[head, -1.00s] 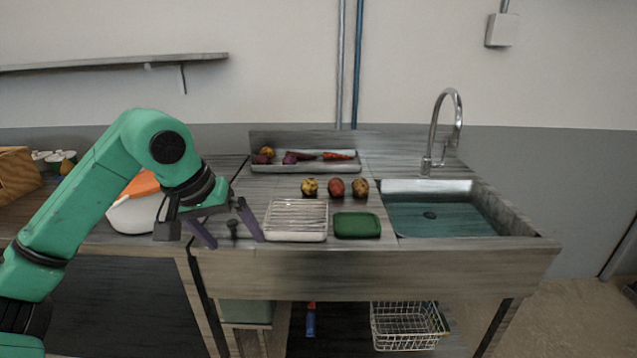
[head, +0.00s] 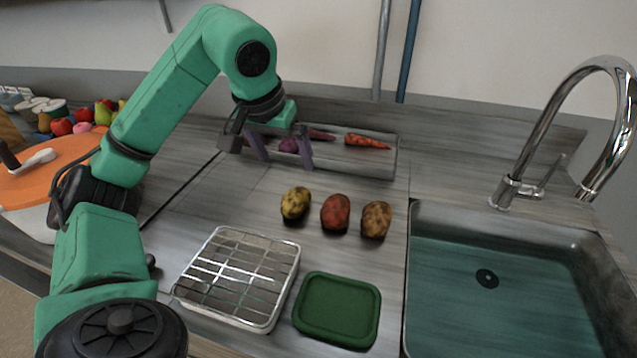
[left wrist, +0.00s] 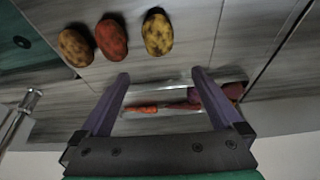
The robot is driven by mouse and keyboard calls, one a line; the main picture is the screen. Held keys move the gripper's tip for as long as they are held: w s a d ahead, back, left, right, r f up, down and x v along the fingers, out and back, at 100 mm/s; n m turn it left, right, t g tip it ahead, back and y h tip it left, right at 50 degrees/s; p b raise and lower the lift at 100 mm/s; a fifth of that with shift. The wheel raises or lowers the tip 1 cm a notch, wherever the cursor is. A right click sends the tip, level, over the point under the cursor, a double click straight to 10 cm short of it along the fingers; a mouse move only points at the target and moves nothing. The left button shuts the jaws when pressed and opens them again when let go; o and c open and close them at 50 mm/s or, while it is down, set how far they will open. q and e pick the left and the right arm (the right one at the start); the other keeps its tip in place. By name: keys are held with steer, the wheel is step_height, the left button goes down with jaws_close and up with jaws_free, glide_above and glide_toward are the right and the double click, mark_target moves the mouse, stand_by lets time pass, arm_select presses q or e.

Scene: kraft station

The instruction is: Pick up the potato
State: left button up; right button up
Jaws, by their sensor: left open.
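Three potato-like items lie in a row on the grey counter: a yellow one (head: 296,203), a red one (head: 336,212) and a brown one (head: 376,219). The left wrist view shows the yellow one (left wrist: 158,34), the red one (left wrist: 111,39) and the brown one (left wrist: 75,46) beyond the fingertips. My left gripper (head: 285,163) is open and empty, above the counter in front of the grey tray and behind the row. In the left wrist view the yellow item is nearly in line with the gap between the fingers (left wrist: 160,76). My right gripper is not in view.
A grey tray (head: 385,165) at the back holds carrots (head: 367,142) and a purple vegetable (head: 289,145). A wire rack on a pan (head: 240,278) and a green lid (head: 338,308) lie in front. The sink (head: 510,290) and tall faucet (head: 610,130) are at the right.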

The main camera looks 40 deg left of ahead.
arm_select(q)
steer(key=b, duration=0.2)
glide_toward(295, 192)
steer(key=f, duration=0.2)
steer(key=shift+w+a+f, duration=0.1)
steer(key=shift+a+f, duration=0.15)
steer(key=shift+f, duration=0.1)
steer(key=x, duration=0.8)
steer(key=shift+w+d+f, duration=0.1)
steer(key=shift+w+f, duration=0.05)
steer(key=shift+w, duration=0.25)
steer(key=c, duration=1.4)
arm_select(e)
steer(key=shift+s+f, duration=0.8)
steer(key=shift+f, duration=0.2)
